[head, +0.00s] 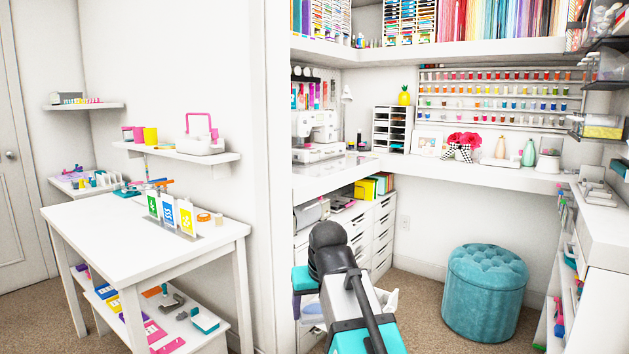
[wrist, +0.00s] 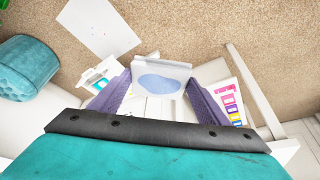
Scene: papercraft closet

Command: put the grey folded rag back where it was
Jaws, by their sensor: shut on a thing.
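In the wrist view my gripper (wrist: 157,78) has its two purple fingers on either side of a pale grey-white folded piece, the grey folded rag (wrist: 163,66). The rag has a flat bluish-grey oval patch on it and sits between the fingertips. The fingers are shut on it. In the head view my arm points away into the closet nook, and its links hide most of the gripper and the rag. I cannot tell from these views whether the rag touches anything below it.
A teal tufted pouf (head: 485,292) stands right of my arm on the carpet. White drawers (head: 383,235) stand behind my arm. A white table (head: 150,235) is at left. In the wrist view a white sheet (wrist: 100,28) lies on open carpet.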

